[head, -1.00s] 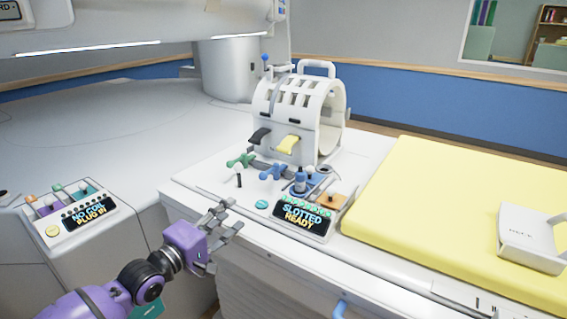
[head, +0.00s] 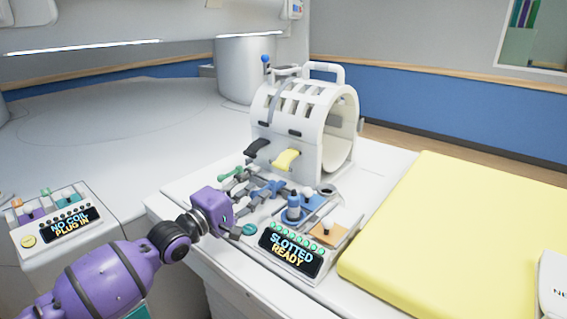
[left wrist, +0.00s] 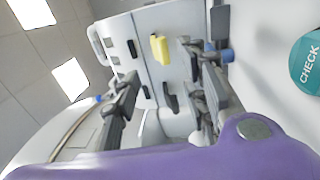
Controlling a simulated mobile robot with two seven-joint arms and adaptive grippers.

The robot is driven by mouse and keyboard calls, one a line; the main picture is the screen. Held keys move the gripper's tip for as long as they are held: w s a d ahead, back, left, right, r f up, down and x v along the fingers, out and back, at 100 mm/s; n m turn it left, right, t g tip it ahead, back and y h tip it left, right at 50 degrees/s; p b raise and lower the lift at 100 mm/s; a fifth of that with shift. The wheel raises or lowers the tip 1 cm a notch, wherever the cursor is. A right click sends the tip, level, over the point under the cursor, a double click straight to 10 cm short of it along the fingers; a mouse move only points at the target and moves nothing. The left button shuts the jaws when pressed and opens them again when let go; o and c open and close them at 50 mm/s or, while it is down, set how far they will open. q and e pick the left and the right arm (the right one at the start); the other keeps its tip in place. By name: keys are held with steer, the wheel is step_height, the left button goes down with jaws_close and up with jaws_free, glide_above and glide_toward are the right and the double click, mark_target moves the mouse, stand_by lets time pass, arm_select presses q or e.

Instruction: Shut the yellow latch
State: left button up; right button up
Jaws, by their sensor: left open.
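The yellow latch (head: 287,159) sticks out from the lower front of the white slotted coil (head: 300,112). A black latch (head: 257,148) is beside it on the left. In the left wrist view the yellow latch (left wrist: 160,49) shows ahead, between and beyond the fingers, with the black latch (left wrist: 171,97) near it. My left gripper (head: 262,184) is open and empty, in front of and below the yellow latch, apart from it. It also shows in the left wrist view (left wrist: 165,85). My right gripper is not in view.
A panel reading "SLOTTED READY" (head: 291,251) stands at the near edge. Blue parts (head: 293,210) and a green handle (head: 230,174) are close to my left gripper. A yellow mattress (head: 455,235) lies to the right. A "NO COIL PLUG IN" panel (head: 70,228) is at left.

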mark_target(279, 165)
arm_select(q)
steer(key=x, duration=0.9)
steer(key=shift+w+d, duration=0.15)
steer(key=shift+x, duration=0.8)
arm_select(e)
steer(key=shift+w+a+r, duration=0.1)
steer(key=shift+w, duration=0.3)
arm_select(q)
steer(key=shift+c, duration=0.2)
